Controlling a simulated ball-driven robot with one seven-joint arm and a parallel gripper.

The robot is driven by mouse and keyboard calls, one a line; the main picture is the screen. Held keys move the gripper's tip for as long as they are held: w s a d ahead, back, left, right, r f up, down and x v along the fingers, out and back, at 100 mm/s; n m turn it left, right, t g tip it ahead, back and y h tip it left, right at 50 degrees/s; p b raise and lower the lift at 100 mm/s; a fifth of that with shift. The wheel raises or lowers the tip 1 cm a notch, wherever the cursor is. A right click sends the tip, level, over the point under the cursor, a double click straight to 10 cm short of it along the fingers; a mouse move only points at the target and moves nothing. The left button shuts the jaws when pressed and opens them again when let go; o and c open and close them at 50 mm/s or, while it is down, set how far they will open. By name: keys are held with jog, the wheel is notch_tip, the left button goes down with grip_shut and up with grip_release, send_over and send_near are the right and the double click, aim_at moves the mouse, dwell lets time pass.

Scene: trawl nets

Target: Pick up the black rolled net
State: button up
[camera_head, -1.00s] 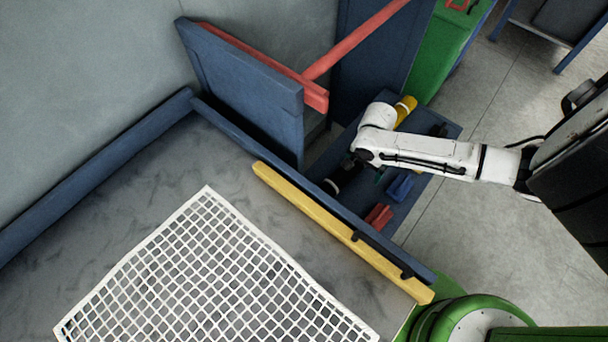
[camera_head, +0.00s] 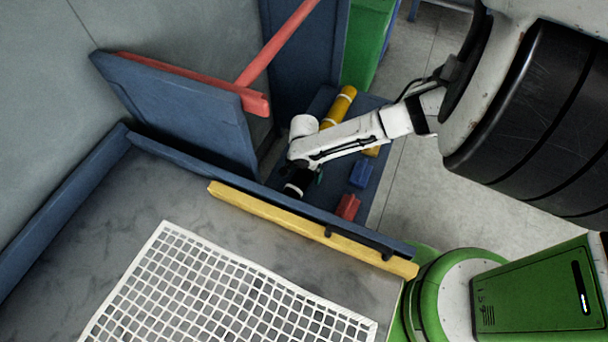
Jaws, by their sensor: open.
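A black roll with a white band (camera_head: 299,183), which looks like the black rolled net, lies on a low blue surface just behind the yellow edge strip. My white arm reaches in from the right and bends down at its end. My dark gripper (camera_head: 297,164) is over or right beside the roll's upper end. It is open, but its fingertips blend into the black roll, so I cannot tell whether they touch it.
A yellow roll (camera_head: 340,104), a blue item (camera_head: 360,174) and a red item (camera_head: 348,206) share the low blue surface (camera_head: 377,196). A grey table (camera_head: 75,232) with a white net (camera_head: 165,275) is in front. A blue upright panel (camera_head: 185,110) stands left of the roll.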

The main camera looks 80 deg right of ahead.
jog(key=shift+f, duration=0.65)
jog(key=shift+c, duration=0.5)
jog(key=c, duration=1.4)
